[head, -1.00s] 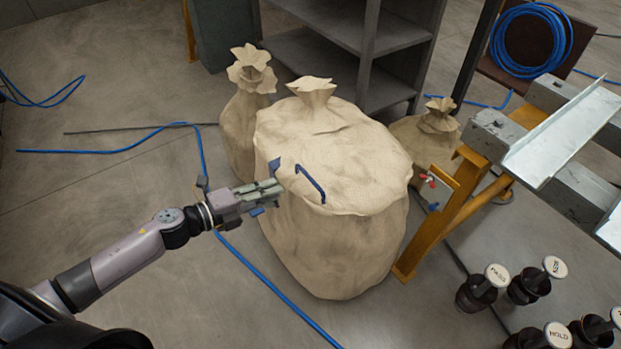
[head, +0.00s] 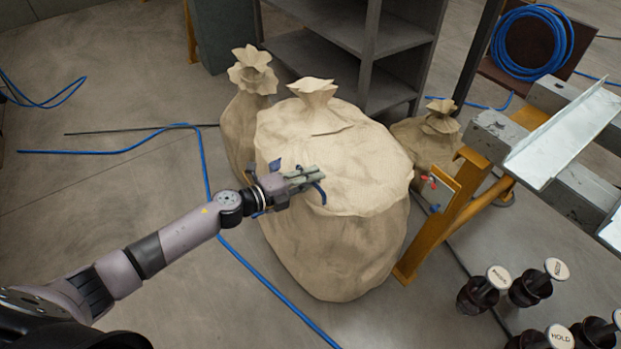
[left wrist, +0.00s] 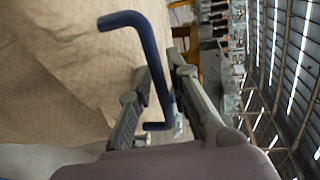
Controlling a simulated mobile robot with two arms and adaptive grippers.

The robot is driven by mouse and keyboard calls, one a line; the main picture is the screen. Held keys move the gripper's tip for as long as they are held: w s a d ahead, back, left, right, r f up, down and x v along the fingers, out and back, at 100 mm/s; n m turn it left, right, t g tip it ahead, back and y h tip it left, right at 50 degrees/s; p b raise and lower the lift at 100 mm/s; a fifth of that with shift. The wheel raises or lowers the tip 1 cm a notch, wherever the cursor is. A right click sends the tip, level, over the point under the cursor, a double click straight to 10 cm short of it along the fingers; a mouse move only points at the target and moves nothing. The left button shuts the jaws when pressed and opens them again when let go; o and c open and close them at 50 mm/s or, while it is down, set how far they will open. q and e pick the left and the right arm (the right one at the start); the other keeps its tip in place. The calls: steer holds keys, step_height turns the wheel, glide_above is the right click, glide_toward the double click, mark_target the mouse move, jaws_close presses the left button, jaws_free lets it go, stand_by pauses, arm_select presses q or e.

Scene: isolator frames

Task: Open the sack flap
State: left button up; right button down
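The large tan sack (head: 340,245) stands upright in the middle of the head view, its neck gathered at the top. A flap covers its upper front, with a blue bar handle (head: 320,194) on it. My left gripper (head: 314,177) is at this handle and hides most of it. In the left wrist view the blue handle (left wrist: 152,52) runs between my two fingers (left wrist: 161,62), with a gap still showing beside it, so the gripper looks open around it. The sack's cloth (left wrist: 60,60) fills the left of that view. My right gripper is not in view.
Smaller tied sacks stand behind left (head: 240,130) and behind right (head: 425,138). Grey shelving (head: 350,55) is at the back. A yellow-framed bench (head: 445,215) stands close on the right, with dark labelled knobs (head: 478,294) in front. Blue hose (head: 270,290) lies on the floor.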

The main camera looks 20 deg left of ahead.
arm_select(q)
steer(key=shift+c, duration=0.3)
jaws_close()
stand_by(0.3)
